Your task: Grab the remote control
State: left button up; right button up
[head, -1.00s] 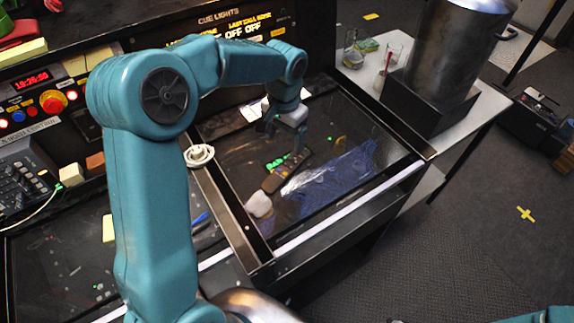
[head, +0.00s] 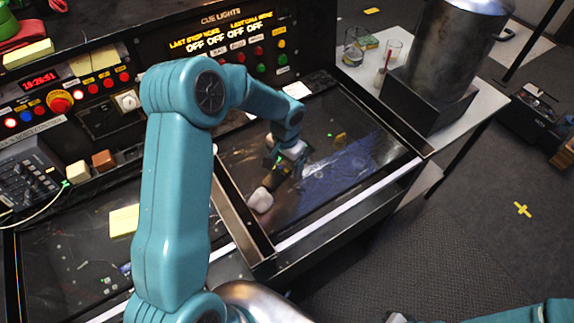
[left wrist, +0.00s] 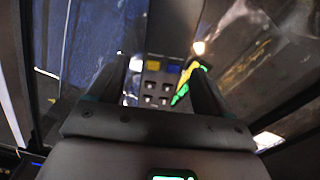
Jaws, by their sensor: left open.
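The remote control (head: 270,182) is a dark, long object lying on the black glossy panel at the right of the desk. My left gripper (head: 284,172) is over it and hides much of it in the head view. In the left wrist view the remote (left wrist: 158,85), with yellow and blue buttons and several pale ones, lies between the two fingers of the open left gripper (left wrist: 158,72). I cannot tell whether the fingers touch it. Part of my right arm shows at the bottom right of the head view; its gripper does not show clearly.
A pale rounded lump (head: 260,200) lies close to the remote's near end. A crumpled blue sheet (head: 335,168) lies to its right. A raised divider (head: 243,215) runs along the panel's left. The cue light panel (head: 225,40) stands behind. A metal canister (head: 445,50) is at right.

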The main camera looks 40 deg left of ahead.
pick_arm(q)
jog(key=shift+w+a+f, duration=0.1)
jog(key=shift+w, duration=0.1)
jog(key=c, duration=1.2)
jog(key=shift+s, duration=0.1)
jog(key=shift+r, duration=0.2)
